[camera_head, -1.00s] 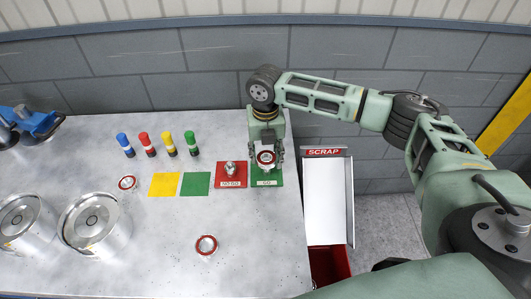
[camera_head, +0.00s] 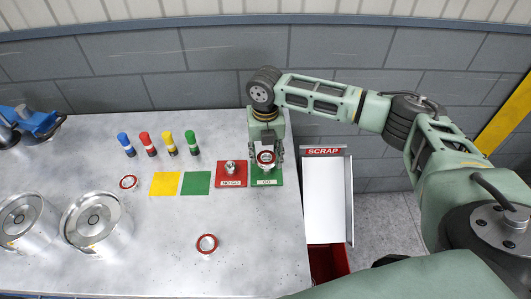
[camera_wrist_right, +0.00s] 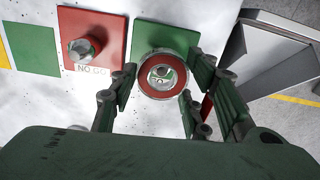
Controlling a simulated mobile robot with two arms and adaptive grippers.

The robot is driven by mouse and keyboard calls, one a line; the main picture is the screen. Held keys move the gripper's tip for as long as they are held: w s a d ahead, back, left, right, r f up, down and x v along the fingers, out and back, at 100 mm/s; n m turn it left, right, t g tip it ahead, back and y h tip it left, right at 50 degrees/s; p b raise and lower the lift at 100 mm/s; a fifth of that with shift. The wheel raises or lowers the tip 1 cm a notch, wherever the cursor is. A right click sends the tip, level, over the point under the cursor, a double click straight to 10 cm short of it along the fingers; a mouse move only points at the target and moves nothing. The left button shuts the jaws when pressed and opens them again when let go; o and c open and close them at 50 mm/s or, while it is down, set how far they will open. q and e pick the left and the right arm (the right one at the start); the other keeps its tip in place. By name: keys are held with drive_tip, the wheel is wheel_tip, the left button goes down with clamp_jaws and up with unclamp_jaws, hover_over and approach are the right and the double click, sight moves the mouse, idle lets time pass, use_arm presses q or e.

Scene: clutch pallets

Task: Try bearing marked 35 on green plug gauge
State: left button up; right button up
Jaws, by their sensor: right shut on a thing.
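A red-ringed bearing (camera_head: 265,157) is between the fingers of my right gripper (camera_head: 266,153), over the green GO gauge plate (camera_head: 267,181). In the right wrist view, the bearing (camera_wrist_right: 160,94) shows as a red ring with bright metal in its middle. The green plate (camera_wrist_right: 165,35) lies behind it. My right gripper is shut on this bearing. I cannot tell whether the bearing sits around the green gauge's plug or above it, and I cannot read its marking. My left gripper is not in view.
The red NO GO gauge (camera_head: 231,173) stands just left of the green one. The SCRAP chute (camera_head: 324,195) is to the right. Two more red-ringed bearings (camera_head: 207,244) (camera_head: 128,182), colored markers (camera_head: 170,143) and large metal housings (camera_head: 90,222) stand on the table.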

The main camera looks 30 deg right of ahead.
drive_tip(key=shift+f, duration=0.35)
idle(0.3)
drive_tip(key=o, duration=1.4)
drive_tip(key=shift+o, duration=0.6)
drive_tip(key=o, duration=0.5)
drive_tip(key=shift+c, duration=0.2)
drive_tip(key=shift+r+p, duration=0.1)
drive_tip(key=shift+p, duration=0.2)
